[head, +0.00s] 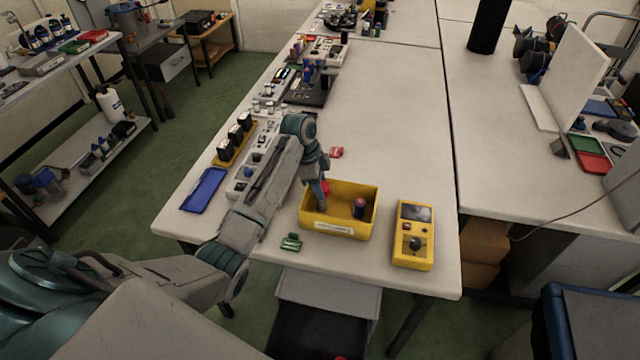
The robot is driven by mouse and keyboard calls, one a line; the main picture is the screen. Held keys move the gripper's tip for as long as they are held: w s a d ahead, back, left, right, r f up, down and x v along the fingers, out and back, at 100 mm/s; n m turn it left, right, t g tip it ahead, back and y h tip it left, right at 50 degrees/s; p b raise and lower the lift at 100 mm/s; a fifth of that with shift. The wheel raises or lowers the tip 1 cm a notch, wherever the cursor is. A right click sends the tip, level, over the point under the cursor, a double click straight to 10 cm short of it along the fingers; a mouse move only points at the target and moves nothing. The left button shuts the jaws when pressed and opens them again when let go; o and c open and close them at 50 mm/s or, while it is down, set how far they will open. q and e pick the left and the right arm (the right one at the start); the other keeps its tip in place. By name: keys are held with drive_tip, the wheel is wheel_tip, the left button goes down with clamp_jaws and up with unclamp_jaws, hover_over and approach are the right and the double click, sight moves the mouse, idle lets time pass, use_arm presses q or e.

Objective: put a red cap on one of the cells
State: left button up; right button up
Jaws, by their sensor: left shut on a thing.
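A yellow bin (340,228) stands near the front edge of the table. The fingers and most of that piece are hidden by the arm and bin wall. My right gripper is not in view.
A yellow control box (413,235) with a dark knob stands right of the bin. A green part (291,242) lies in front left, a red item (337,152) behind. A blue tray (204,190) and racks of small parts line the left edge. The table's middle is clear.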

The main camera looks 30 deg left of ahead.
sight(325, 187)
use_arm(q)
drive_tip(key=shift+f, duration=1.4)
idle(0.8)
drive_tip(key=o, duration=1.5)
drive_tip(key=shift+r, duration=0.1)
drive_tip(key=shift+r+p, duration=3.45)
drive_tip(key=shift+p, duration=0.15)
drive_tip(key=shift+f, duration=0.1)
